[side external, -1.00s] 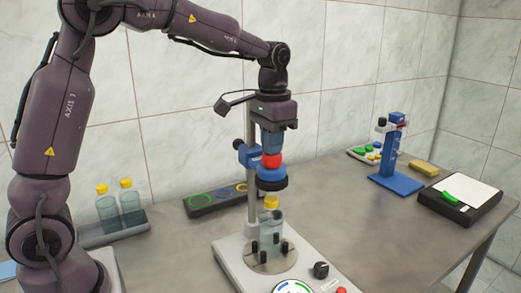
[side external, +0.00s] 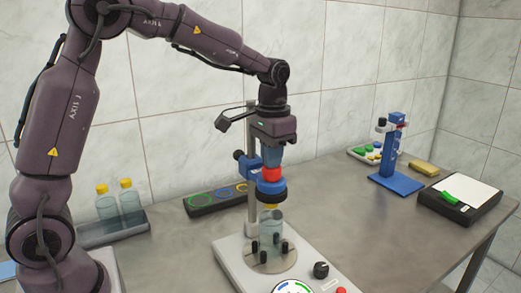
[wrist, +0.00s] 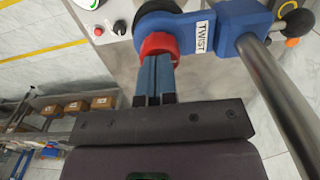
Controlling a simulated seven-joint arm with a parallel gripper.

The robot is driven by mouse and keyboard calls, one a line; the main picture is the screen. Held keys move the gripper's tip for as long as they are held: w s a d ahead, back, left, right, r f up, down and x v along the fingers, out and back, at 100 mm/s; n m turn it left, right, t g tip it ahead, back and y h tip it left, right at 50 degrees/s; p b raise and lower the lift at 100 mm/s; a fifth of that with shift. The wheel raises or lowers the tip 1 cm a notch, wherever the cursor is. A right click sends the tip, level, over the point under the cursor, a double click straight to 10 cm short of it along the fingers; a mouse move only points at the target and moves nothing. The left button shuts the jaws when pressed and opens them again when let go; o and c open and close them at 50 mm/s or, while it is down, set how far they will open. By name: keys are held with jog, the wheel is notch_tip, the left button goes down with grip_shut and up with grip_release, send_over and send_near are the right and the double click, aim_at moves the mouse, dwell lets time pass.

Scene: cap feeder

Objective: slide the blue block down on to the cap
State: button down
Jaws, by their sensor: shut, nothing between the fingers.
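The blue block (side external: 271,187), with a dark ring under it and a red knob (side external: 271,174) on top, sits on the upright post above the bottle (side external: 271,232). The yellow cap (side external: 270,207) on the bottle's neck is mostly hidden; whether the dark ring touches it I cannot tell. My gripper (side external: 271,161) is shut and empty, pointing down, with its fingertips at the top of the red knob. In the wrist view the shut fingers (wrist: 157,65) meet the red knob (wrist: 160,44), and the blue block (wrist: 188,30) carries a "TWIST" label.
The metal post (side external: 252,133) stands close beside my gripper, with a blue clamp and dark knob at its left. Pegs surround the bottle's foot on the grey base (side external: 232,262). A blue stand (side external: 393,150) is farther right. Table between is clear.

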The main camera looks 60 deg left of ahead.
jog(key=shift+f, duration=0.4)
jog(key=shift+r, duration=0.1)
jog(key=shift+r, duration=3.5)
jog(key=shift+w+f, duration=0.1)
jog(key=shift+f, duration=0.2)
jog(key=s, duration=0.1)
jog(key=s+f, duration=0.1)
jog(key=shift+s+d+f, duration=0.15)
jog(key=shift+s+d, duration=0.1)
jog(key=shift+s, duration=0.15)
jog(key=s+d+r+t, duration=0.1)
jog(key=s+d+t, duration=0.1)
jog(key=s, duration=0.7)
jog(key=s+d+r+t, duration=0.1)
jog(key=s+d+t, duration=0.1)
jog(key=s, duration=0.7)
jog(key=shift+s+d+r+t, duration=0.15)
jog(key=shift+s+d+t, duration=0.2)
jog(key=shift+t, duration=0.45)
